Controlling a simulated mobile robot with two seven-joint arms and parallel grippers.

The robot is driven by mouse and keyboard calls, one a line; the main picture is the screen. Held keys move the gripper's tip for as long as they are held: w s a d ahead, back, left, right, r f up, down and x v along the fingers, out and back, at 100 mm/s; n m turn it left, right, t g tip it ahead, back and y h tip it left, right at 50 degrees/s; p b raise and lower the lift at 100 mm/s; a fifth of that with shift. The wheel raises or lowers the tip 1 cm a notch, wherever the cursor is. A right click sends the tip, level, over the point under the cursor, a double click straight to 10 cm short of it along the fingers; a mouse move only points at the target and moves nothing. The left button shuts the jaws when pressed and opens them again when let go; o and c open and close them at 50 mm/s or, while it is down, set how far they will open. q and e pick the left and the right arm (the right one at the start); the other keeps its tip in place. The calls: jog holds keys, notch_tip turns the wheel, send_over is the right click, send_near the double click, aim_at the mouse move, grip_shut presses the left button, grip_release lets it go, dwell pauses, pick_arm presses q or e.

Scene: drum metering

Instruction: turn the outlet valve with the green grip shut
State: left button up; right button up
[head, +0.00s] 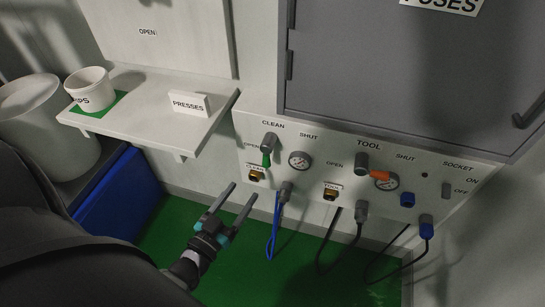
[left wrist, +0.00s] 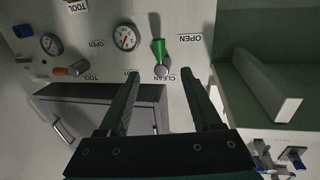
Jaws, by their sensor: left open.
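The valve with the green grip (head: 267,158) is on the wall panel (head: 300,134) under the word CLEAN. Its grip points downward from a grey hub, with OPEN printed to its left and SHUT to its right. In the left wrist view, which looks upside down, the green grip (left wrist: 159,48) lies beyond and between my fingers. My left gripper (head: 241,190) is open and empty, below and left of the grip, apart from it; it also shows in the left wrist view (left wrist: 159,73). My right gripper is in neither view.
A second valve with an orange grip (head: 380,174) sits under TOOL. Round gauges (head: 299,161), brass ports and hanging hoses (head: 272,230) are close by.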

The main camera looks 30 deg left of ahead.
aim_at(264, 163)
pick_arm(q)
jog(key=w+b, duration=0.1)
jog(key=w, duration=0.3)
jog(key=w+b, duration=0.1)
jog(key=w, duration=0.3)
jog(key=w+b, duration=0.1)
jog(key=w, duration=0.2)
jog(key=shift+w+a+f, duration=0.1)
jog(key=shift+w+a, duration=0.15)
jog(key=shift+w, duration=0.9)
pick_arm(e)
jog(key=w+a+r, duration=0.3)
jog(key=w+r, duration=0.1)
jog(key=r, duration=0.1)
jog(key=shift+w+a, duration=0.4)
pick_arm(q)
grip_shut()
